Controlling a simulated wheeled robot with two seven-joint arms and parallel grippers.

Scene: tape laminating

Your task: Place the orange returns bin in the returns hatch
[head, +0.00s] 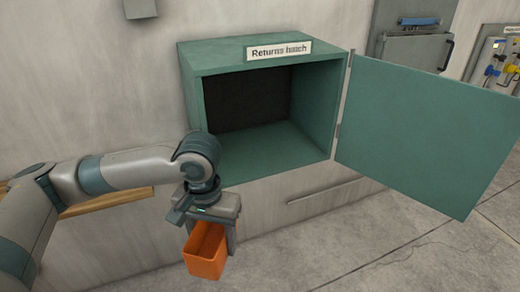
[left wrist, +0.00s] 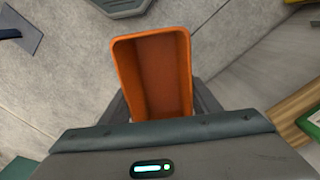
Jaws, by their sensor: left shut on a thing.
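The orange returns bin (head: 205,262) hangs below my left gripper (head: 211,237) in the head view, in front of and below the hatch opening. My left gripper is shut on the bin. In the left wrist view the bin (left wrist: 153,75) is seen from above, open and empty, with the gripper fingers beside its near end. The green returns hatch (head: 222,56) is a wall box with a "Returns hatch" label. Its door (head: 430,135) is swung wide open to the right, and its inside looks empty. My right gripper is in neither view.
A grey panel with a blue-topped handle (head: 418,22) and a board with coloured parts (head: 495,65) are at the upper right. A wooden ledge (head: 105,201) runs along the wall behind my left arm. Bare floor (head: 400,262) lies under the door.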

